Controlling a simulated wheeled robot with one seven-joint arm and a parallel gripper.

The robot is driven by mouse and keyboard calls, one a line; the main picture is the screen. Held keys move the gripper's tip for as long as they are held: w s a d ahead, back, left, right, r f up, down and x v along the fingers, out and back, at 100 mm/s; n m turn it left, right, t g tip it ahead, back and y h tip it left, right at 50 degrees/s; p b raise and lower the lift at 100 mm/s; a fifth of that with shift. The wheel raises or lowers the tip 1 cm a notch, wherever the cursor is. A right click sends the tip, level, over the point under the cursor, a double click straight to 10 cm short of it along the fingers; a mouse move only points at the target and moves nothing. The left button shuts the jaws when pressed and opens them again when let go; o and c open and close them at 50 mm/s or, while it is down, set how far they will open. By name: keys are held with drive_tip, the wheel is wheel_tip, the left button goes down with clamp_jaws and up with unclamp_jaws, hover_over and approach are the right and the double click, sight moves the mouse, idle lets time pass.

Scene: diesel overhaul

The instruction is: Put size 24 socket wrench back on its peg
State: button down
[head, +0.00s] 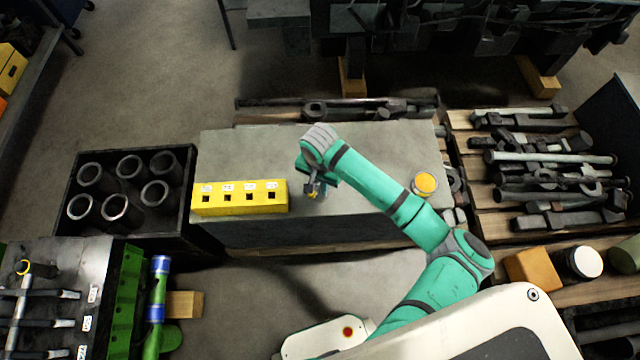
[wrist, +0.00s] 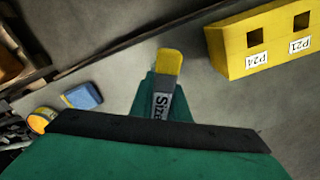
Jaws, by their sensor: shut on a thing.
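My gripper (head: 316,186) is over the grey bench top, just right of the yellow block, and points down. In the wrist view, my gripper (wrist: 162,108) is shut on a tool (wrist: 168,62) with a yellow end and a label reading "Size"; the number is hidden. I take it for the socket wrench, but most of it is hidden. The yellow block (head: 240,208) has a row of labelled square holes. In the wrist view, the block (wrist: 240,62) shows labels P24 and P21. I cannot make out a peg for certain.
An orange-topped can (head: 425,184) stands on the bench top (head: 370,150) at right. A crate of hollow cylinders (head: 170,215) is at left. A dark panel (head: 85,262) with several labelled tools is at lower left. A pallet of metal parts (head: 480,190) is at right.

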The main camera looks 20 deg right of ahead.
drive_tip(key=shift+f, duration=1)
drive_tip(key=c, duration=1)
unclamp_jaws()
drive_tip(key=shift+c, duration=0.2)
drive_tip(key=shift+r, duration=0.1)
drive_tip(key=shift+w+r, duration=0.1)
drive_tip(key=shift+r, duration=3.75)
drive_tip(key=shift+s+r, duration=0.2)
drive_tip(key=shift+r, duration=0.35)
